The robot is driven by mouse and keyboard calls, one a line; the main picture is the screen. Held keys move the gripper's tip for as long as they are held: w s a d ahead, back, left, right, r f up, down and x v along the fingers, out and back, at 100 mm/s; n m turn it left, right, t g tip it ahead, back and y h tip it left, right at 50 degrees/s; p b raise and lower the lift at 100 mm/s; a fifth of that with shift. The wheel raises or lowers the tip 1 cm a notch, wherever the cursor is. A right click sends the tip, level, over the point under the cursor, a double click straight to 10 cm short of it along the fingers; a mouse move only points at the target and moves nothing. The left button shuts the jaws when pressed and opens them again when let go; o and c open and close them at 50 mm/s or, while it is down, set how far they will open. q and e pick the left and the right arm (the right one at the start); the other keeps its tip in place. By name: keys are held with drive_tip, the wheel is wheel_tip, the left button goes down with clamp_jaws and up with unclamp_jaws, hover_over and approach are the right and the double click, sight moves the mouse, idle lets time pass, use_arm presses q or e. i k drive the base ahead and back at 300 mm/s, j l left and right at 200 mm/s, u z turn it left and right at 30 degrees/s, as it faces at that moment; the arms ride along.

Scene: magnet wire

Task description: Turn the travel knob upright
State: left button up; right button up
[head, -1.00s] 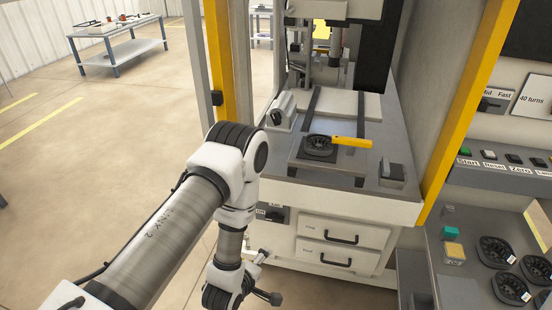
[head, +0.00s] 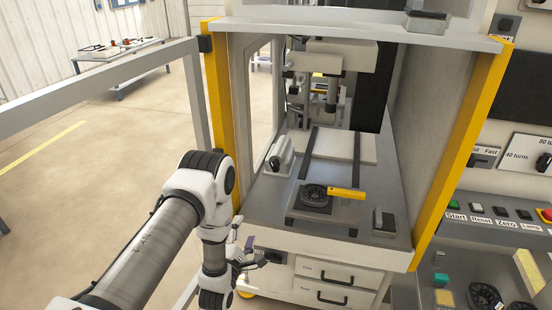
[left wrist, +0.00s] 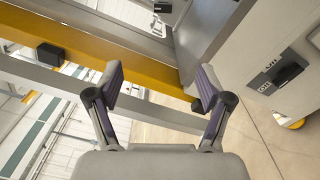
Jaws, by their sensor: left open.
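A black knob (left wrist: 288,74) on a grey plate with small white labels sits on the front of the white cabinet, in the upper right of the left wrist view. It looks turned at a slant there. In the head view its plate (head: 249,243) is small and partly covered by my gripper, and I cannot read its labels. My left gripper (left wrist: 160,82) is open and empty, with its fingers apart and the knob off to their right, not between them. In the head view the left gripper (head: 246,261) is just in front of the cabinet. My right gripper is not in view.
A yellow-posted frame (head: 217,85) stands beside my left arm. The machine table (head: 335,245) above the drawers (head: 335,281) holds a black round part (head: 314,195) and a yellow bar (head: 346,193). Another knob (head: 484,158) is on the right panel.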

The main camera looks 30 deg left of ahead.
sight(275, 164)
drive_tip(key=i+j, duration=0.15)
drive_tip(key=i, duration=0.25)
drive_tip(key=i+j, duration=0.15)
drive_tip(key=i, duration=0.3)
